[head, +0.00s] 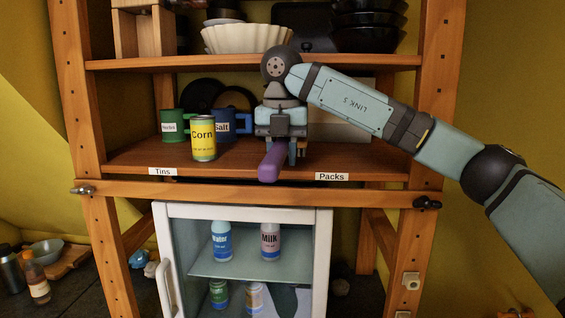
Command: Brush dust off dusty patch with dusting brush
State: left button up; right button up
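My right arm reaches in from the right to the wooden shelf labelled "Tins" and "Packs". My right gripper (282,138) points at the shelf board near the middle and appears closed on the dusting brush (272,163). The brush's purple handle sticks out toward me over the shelf's front edge. Its brown bristle end is mostly hidden by the gripper, and I cannot tell whether it touches the board. I cannot make out a dusty patch; the board behind the gripper is hidden. My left gripper is not in view.
A yellow corn tin (203,138) stands left of the gripper, with a green mug (174,125) and a blue mug (232,124) behind. Bowls (247,39) fill the shelf above. A glass-fronted fridge (250,214) stands below. The right part of the shelf board (355,156) is clear.

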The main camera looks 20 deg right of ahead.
aim_at(282, 138)
jog(key=shift+r, duration=2.5)
jog(key=shift+s+f, duration=0.1)
jog(key=shift+f, duration=0.05)
